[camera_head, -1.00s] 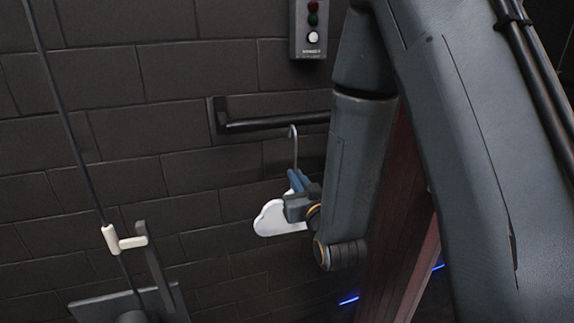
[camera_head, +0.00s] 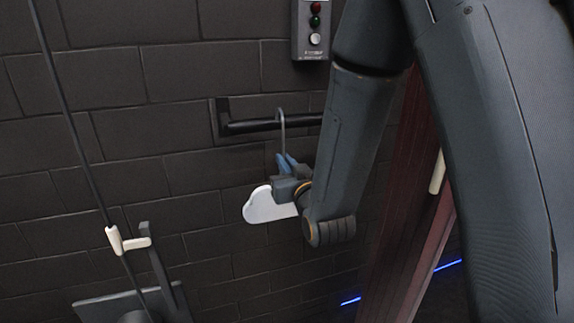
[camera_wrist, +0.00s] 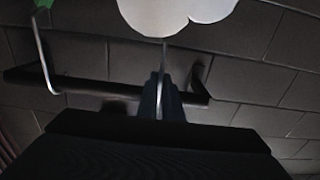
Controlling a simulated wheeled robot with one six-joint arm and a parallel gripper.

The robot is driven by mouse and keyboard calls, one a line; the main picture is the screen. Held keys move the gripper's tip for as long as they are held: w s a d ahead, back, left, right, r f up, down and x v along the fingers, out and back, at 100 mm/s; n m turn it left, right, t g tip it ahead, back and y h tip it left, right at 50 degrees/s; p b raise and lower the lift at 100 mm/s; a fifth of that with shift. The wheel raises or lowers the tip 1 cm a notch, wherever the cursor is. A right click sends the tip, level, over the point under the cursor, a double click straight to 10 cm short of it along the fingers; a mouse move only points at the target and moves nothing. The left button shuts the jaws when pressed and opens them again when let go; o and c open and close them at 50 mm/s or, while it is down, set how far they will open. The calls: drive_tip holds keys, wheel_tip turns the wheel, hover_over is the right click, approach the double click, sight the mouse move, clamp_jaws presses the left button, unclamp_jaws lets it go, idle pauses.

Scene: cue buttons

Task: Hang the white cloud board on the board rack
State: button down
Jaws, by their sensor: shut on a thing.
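The white cloud board (camera_head: 268,206) hangs below my gripper (camera_head: 284,170), with its thin metal hook (camera_head: 281,122) rising above. My gripper is shut on the board near the base of that hook. The board rack is a black bar (camera_head: 250,127) on the brick wall. The hook's top overlaps the bar in the head view; I cannot tell whether it is over the bar or in front of it. In the wrist view the cloud board (camera_wrist: 180,12) is at the top, my gripper (camera_wrist: 161,88) at the centre, and the rack bar (camera_wrist: 90,88) crosses behind.
In the wrist view, another metal hook (camera_wrist: 43,60) is at the bar's left part, with a green thing (camera_wrist: 42,3) at its end. A button box (camera_head: 314,30) is on the wall above. A pale handle (camera_head: 125,241) and a dark stand (camera_head: 125,302) are at lower left.

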drive_tip(key=w+a+f+b, duration=0.1)
drive_tip(key=w+f+b, duration=0.1)
drive_tip(key=w, duration=0.3)
drive_tip(key=shift+w+a+f, duration=0.3)
drive_tip(key=shift+w+f, duration=0.05)
drive_tip(key=shift+f, duration=0.05)
idle(0.7)
drive_tip(key=shift+f, duration=0.1)
